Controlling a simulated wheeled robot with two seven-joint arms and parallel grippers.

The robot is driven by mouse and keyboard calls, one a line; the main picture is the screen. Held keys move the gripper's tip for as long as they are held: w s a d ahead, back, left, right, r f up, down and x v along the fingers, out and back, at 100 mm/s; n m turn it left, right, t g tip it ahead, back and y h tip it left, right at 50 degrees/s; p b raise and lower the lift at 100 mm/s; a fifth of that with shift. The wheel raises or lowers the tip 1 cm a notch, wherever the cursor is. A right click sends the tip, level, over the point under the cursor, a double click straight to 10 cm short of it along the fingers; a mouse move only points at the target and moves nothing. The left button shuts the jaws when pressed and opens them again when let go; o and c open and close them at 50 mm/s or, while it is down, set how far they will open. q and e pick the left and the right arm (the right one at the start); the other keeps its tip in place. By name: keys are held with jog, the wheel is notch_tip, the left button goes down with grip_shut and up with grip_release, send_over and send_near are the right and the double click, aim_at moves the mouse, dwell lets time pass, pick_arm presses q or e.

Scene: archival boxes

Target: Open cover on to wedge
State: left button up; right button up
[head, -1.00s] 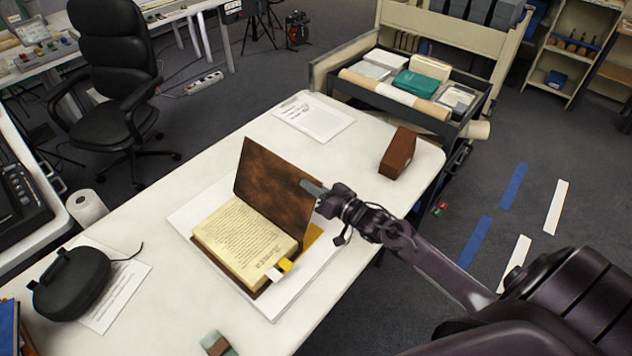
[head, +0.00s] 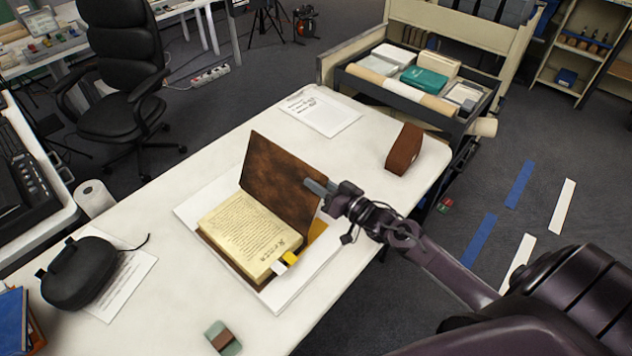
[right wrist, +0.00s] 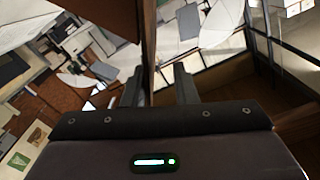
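An old book (head: 248,232) lies open on a white board (head: 187,213) on the table. Its brown cover (head: 275,180) stands steeply raised along the right side of the pages. A yellow surface (head: 317,231), perhaps the wedge, shows partly behind the cover's foot; the rest is hidden. My right gripper (head: 312,187) is at the cover's upper right edge. In the right wrist view its two fingers (right wrist: 159,88) are apart, with the thin cover edge (right wrist: 148,60) between them and a gap beside the right finger. My left gripper is out of view.
A brown block (head: 404,149) stands at the table's far right, near a paper sheet (head: 322,111). A black case (head: 78,272) lies at left and a small green-brown item (head: 222,338) at the front. A cart (head: 400,98) stands beyond the table.

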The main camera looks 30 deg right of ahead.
jog(key=b+v, duration=0.1)
jog(key=v, duration=0.6)
dwell(0.5)
